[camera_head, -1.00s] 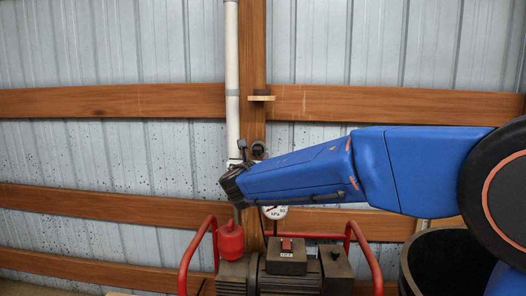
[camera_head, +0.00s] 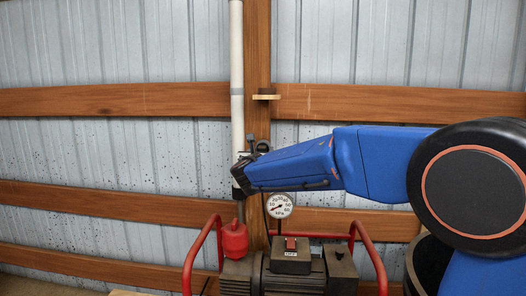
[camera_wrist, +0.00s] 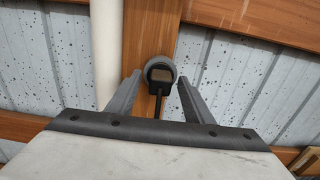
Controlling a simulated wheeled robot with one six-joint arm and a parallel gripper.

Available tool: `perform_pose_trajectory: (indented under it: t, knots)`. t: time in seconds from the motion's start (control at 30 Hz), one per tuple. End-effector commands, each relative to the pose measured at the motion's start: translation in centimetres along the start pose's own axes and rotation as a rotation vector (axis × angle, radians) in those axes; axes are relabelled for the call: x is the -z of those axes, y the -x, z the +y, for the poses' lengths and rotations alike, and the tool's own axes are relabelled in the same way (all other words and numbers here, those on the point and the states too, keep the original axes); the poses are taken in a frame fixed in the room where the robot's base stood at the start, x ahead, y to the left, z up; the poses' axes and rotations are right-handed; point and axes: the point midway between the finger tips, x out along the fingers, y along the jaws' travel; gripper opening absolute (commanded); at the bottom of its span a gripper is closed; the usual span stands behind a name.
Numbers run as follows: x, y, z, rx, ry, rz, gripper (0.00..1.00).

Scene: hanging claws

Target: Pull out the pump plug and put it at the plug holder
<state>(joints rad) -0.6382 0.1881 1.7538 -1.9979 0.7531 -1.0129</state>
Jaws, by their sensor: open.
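The pump plug (camera_wrist: 159,75) is a dark block in a round grey socket (camera_wrist: 160,62) on the wooden post, with a black cord hanging down from it. My gripper (camera_wrist: 160,92) is open, its two grey fingers on either side of the plug and cord in the wrist view, with visible gaps; I cannot tell how far short of the plug they are. In the head view the dark round socket (camera_head: 262,146) shows just above my gripper (camera_head: 242,172), whose fingers are mostly hidden. A small wooden ledge (camera_head: 266,97) higher on the post looks like the plug holder.
A white vertical pipe (camera_head: 236,60) runs close left of the post. Below stands the pump (camera_head: 290,265) with red handles, a red cap (camera_head: 234,240) and a pressure gauge (camera_head: 279,206). A black bin (camera_head: 425,265) is at lower right. Horizontal wooden rails (camera_head: 400,103) cross the metal wall.

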Motion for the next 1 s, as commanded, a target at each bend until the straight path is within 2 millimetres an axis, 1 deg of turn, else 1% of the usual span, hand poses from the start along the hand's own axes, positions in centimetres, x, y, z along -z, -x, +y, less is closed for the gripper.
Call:
perform_pose_trajectory:
  t: [0.17,0.2,0.27,0.3,0.37,0.4,1.0]
  knots:
    - [-0.01,0.00,-0.01,0.000,0.000,0.000,0.47]
    - [-0.02,0.00,-0.01,0.000,0.000,0.000,0.42]
    - [-0.02,0.01,-0.02,0.000,0.000,0.000,0.28]
    - [-0.02,0.01,-0.02,0.000,0.000,0.000,0.18]
    - [-0.02,0.01,-0.02,0.000,0.000,0.000,0.04]
    - [-0.03,0.01,-0.03,0.000,0.000,0.000,0.00]
    - [-0.09,0.65,-0.03,0.001,-0.001,-0.001,0.00]
